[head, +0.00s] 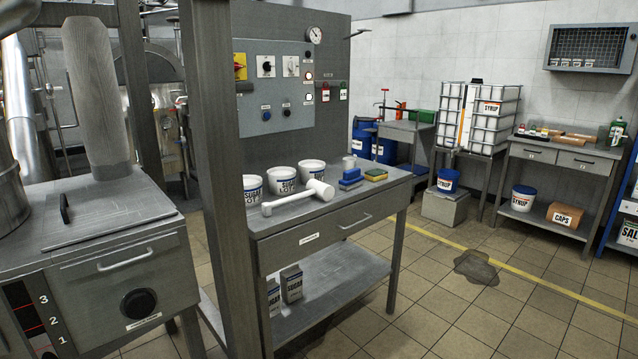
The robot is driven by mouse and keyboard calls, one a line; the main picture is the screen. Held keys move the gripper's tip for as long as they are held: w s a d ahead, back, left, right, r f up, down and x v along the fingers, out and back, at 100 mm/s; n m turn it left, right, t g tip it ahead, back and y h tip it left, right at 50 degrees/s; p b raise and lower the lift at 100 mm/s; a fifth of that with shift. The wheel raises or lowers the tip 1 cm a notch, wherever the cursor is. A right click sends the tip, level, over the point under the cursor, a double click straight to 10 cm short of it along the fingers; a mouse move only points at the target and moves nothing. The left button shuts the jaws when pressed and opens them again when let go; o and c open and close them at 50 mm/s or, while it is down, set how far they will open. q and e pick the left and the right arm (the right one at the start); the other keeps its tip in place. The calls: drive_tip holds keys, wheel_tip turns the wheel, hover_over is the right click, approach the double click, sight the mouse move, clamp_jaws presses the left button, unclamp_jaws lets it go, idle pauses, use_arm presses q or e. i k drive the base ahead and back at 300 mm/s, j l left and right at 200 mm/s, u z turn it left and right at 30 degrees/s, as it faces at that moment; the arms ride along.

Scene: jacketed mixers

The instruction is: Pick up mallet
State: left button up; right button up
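A white mallet (299,196) lies on the grey bench top (345,212) in the middle of the head view. Its head (320,189) points to the right and its handle runs to the left, close to the front edge above the drawer. It lies in front of several white sugar tubs and left of the sponges. Neither of my grippers shows in the head view.
A grey upright post (215,150) stands left of the bench. White tubs (283,179), a blue sponge (350,180) and a green-yellow sponge (375,175) share the bench top. A dark puddle (476,267) lies on the open tiled floor at the right.

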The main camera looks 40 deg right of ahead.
sight(325, 193)
drive_tip(key=i+l, duration=0.15)
drive_tip(key=l, duration=0.2)
drive_tip(key=i+l, duration=0.2)
drive_tip(key=l, duration=0.15)
drive_tip(key=i+l, duration=0.15)
drive_tip(key=l, duration=0.2)
drive_tip(key=i+l, duration=0.15)
drive_tip(key=l, duration=0.2)
drive_tip(key=i+l, duration=0.15)
drive_tip(key=l, duration=0.25)
drive_tip(key=i+l, duration=0.2)
drive_tip(key=l, duration=0.15)
